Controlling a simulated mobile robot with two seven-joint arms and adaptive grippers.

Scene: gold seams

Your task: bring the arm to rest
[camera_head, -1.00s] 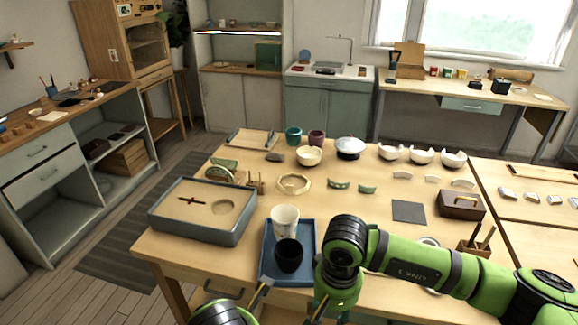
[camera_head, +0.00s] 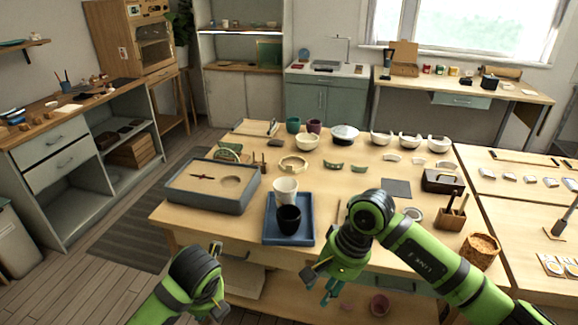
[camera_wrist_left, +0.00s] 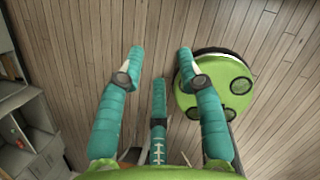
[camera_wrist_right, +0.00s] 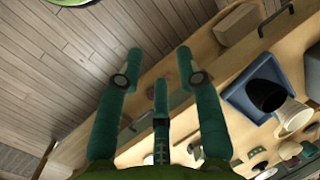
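My right gripper (camera_head: 326,280) hangs in front of the table's front edge in the head view, low and right of the blue tray. In the right wrist view its fingers (camera_wrist_right: 158,62) are spread with nothing between them. My left gripper (camera_head: 214,270) is at the lower left in the head view, in front of the table and partly hidden by its own arm. In the left wrist view its fingers (camera_wrist_left: 160,62) are spread and empty above the wooden floor.
The wooden table (camera_head: 338,207) lies ahead, with a sand-filled grey tray (camera_head: 238,202) at left, a toolbox (camera_head: 441,181) and a wooden tool holder (camera_head: 450,220) at right. A woven basket (camera_head: 482,250) is near my right arm. Floor is open at the left.

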